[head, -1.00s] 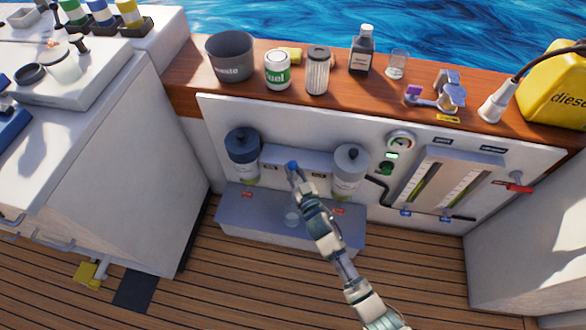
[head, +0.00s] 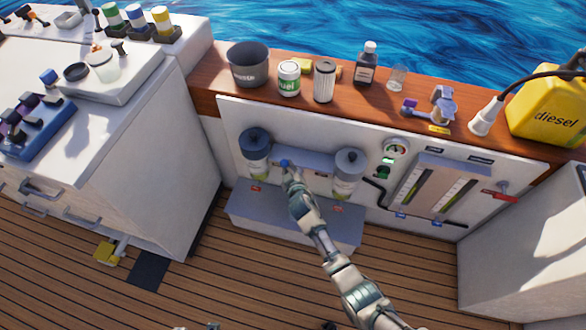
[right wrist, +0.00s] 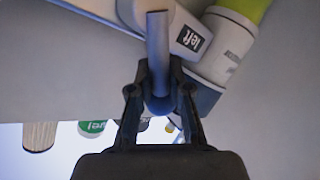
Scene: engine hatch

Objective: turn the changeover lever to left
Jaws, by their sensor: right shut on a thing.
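In the head view the knob is nearer the left filter (head: 255,145) than the right filter (head: 349,168).
A grey box (head: 290,220) juts out below the filters. White cabinets flank the panel.

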